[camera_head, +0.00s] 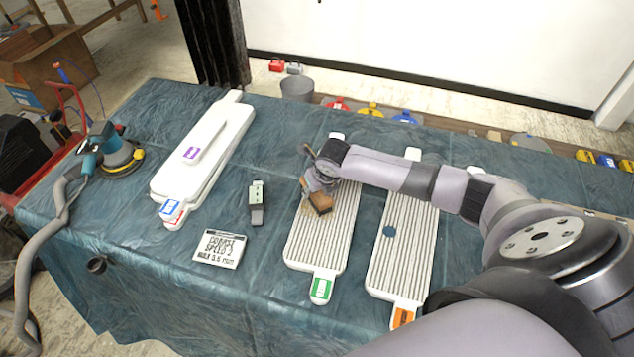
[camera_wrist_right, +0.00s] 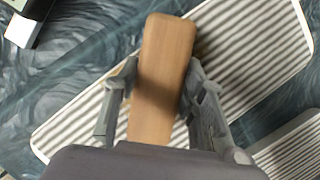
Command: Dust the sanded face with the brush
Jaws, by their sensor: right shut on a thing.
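My right gripper (camera_wrist_right: 160,95) is shut on the brush, whose wooden back (camera_wrist_right: 163,70) fills the middle of the right wrist view. In the head view the brush (camera_head: 319,203) is over the upper middle of a white ribbed panel with a green label (camera_head: 303,248). I cannot tell whether the bristles touch the ribs. A brownish patch shows on the ribs beside the brush. The ribbed face also shows in the right wrist view (camera_wrist_right: 262,40). A second ribbed panel with an orange label (camera_head: 402,262) lies to its right. My left gripper is not in view.
A sander (camera_head: 112,152) with a hose stands at the table's left. Stacked smooth white panels (camera_head: 205,148), a small grey-green tool (camera_head: 257,203) and a sign card (camera_head: 219,249) lie left of the ribbed panels. A grey bucket (camera_head: 297,88) stands behind the table.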

